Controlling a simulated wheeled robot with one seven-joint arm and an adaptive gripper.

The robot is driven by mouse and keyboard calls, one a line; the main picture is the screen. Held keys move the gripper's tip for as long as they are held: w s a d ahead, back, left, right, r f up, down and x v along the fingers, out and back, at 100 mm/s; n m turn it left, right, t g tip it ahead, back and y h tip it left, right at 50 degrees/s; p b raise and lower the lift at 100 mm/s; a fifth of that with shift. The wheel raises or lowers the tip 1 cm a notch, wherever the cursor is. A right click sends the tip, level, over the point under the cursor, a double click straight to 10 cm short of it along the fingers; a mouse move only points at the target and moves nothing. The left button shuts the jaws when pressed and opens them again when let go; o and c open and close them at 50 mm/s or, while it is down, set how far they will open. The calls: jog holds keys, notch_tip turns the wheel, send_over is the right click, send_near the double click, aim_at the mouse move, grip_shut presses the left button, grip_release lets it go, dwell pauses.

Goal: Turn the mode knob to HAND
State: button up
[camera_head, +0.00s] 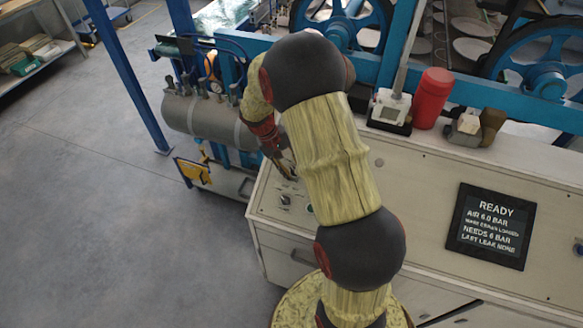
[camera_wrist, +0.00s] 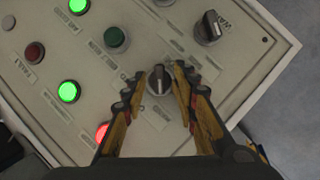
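A dark knob with a pale pointer (camera_wrist: 159,82) sits on the control panel (camera_wrist: 250,70) between the two fingers of my gripper (camera_wrist: 156,72) in the wrist view. The fingers stand apart on either side of it, and a gap seems to show on both sides; I cannot tell whether either touches. A second dark knob (camera_wrist: 209,28) stands at the upper right, beside partly readable lettering. The labels are too blurred to tell which is the mode knob or where HAND lies. In the head view my gripper (camera_head: 283,165) is over the panel's left end, partly hidden by my arm.
Near the knob are a dark green button (camera_wrist: 115,38), lit green lamps (camera_wrist: 68,91), a lit red lamp (camera_wrist: 103,131) and a dull red one (camera_wrist: 34,52). A display (camera_head: 490,226) reads READY. A red container (camera_head: 431,98) stands behind the panel.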

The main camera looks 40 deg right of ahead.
jog(key=v, duration=1.2)
dwell(0.4)
jog(key=s+a+r+n+t+y+b, duration=0.1)
jog(key=s+a+r+t+b, duration=0.3)
jog(key=s+a, duration=0.5)
jog(key=s+a+r+n+t+y+b, duration=0.2)
jog(key=s+a+r+t+b, duration=0.2)
jog(key=s+a, duration=0.6)
jog(key=shift+s+n+t+y, duration=0.3)
jog(key=shift+s+n, duration=0.1)
jog(key=shift+s, duration=0.75)
